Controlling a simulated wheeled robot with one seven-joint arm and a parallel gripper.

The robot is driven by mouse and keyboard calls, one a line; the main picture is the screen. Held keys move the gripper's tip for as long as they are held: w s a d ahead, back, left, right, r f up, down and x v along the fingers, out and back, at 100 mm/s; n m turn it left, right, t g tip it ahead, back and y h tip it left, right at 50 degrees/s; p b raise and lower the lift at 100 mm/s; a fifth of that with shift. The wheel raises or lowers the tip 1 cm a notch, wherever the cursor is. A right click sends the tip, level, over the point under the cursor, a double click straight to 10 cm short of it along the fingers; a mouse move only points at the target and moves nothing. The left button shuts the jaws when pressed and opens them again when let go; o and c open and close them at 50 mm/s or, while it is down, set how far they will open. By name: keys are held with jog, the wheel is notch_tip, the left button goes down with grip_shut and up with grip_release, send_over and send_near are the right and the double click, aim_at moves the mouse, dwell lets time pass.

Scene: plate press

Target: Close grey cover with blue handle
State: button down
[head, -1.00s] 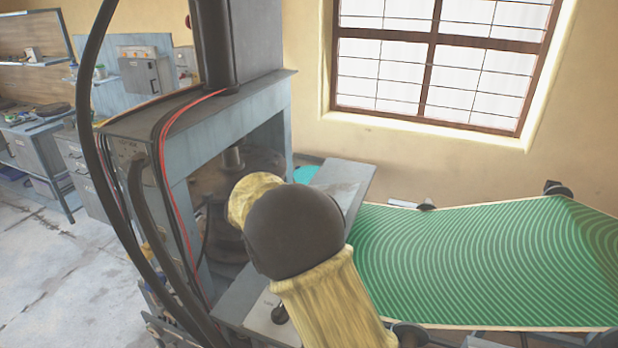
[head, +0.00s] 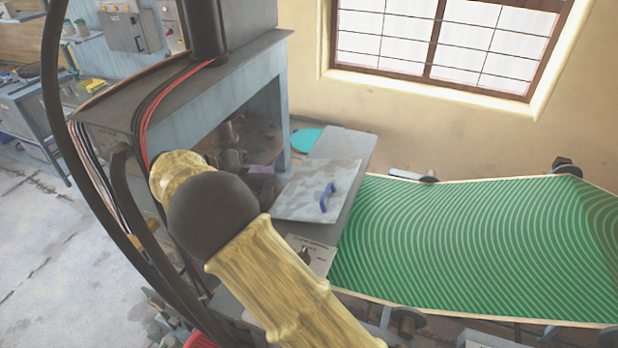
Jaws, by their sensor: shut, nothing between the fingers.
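The grey cover (head: 306,184) is a flat, worn plate at the right side of the press, beside its opening. Its blue handle (head: 327,197) stands on the right part of its face. The cover does not visibly block the press opening, and its hinge cannot be made out. My arm crosses the lower middle of the head view, left of and below the cover. My gripper is hidden beyond the arm, so its distance from the handle cannot be seen.
The blue-grey press frame (head: 215,105) stands at left, with dark hoses in front. A control panel with a knob (head: 305,254) lies below the cover. A green striped surface (head: 470,250) extends right. A turquoise round thing (head: 306,139) lies behind.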

jog(key=shift+s+d, duration=0.1)
jog(key=shift+s, duration=0.05)
jog(key=p, duration=0.7)
send_over(310, 205)
jog(key=f, duration=0.5)
jog(key=shift+a+f, duration=0.25)
jog(key=shift+a, duration=0.1)
jog(key=shift+d+f, duration=0.3)
jog(key=shift+f, duration=0.15)
jog(key=shift+f, duration=0.1)
